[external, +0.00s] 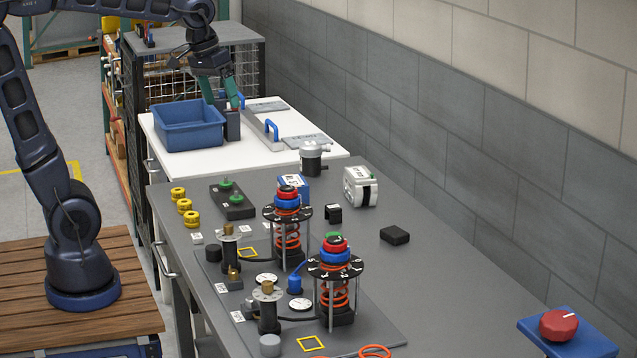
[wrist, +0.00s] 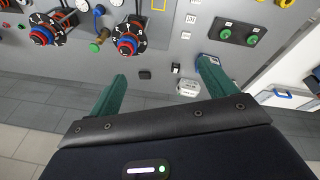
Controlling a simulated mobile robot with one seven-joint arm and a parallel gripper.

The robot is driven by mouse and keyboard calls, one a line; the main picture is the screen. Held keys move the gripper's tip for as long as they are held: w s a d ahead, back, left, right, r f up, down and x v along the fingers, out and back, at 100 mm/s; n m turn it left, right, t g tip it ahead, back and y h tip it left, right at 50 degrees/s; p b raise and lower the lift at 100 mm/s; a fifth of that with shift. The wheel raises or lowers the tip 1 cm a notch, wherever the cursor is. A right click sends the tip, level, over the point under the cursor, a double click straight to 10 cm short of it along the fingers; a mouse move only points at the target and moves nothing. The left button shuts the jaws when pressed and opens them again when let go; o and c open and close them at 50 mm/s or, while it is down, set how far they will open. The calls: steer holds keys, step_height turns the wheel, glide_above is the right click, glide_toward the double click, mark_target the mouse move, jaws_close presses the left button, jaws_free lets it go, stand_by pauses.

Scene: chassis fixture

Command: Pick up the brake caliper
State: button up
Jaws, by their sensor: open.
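No part is labelled clearly enough for me to be sure of the brake caliper. The likeliest is a whitish block with a black band (external: 360,186) lying on the grey bench near the wall. A pale block (wrist: 188,88) between the fingers in the wrist view seems to be the same thing. My gripper (external: 222,98) is open, over the white table at the back, apart from that block. Its green fingers (wrist: 162,70) are spread with nothing held. A dark block (external: 232,125) stands just below the right finger beside the blue bin.
A blue bin (external: 188,126) stands on the white table beside the gripper. Metal plates with blue handles (external: 271,129) lie to its right. The grey bench holds two upright spring assemblies (external: 335,280), a grey cylinder (external: 312,158) and yellow rings (external: 184,205). A tiled wall runs along the right.

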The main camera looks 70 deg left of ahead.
steer(key=w+a+n+g, duration=0.1)
steer(key=w+a+n, duration=0.3)
steer(key=w, duration=1.1)
steer(key=n+g+h, duration=0.2)
steer(key=n+h, duration=0.2)
steer(key=n, duration=0.4)
glide_above(357, 173)
steer(key=a, duration=0.3)
steer(key=f, duration=2.3)
steer(key=shift+d+f, duration=0.2)
steer(key=shift+w+a+f+n+g, duration=0.2)
steer(key=shift+w+f+n+g, duration=0.1)
steer(key=shift+f, duration=0.2)
steer(key=x, duration=0.5)
steer(key=shift+f, duration=0.2)
steer(key=shift+x, duration=2.65)
steer(key=shift+w+a+f, duration=0.1)
steer(key=shift+f, duration=0.2)
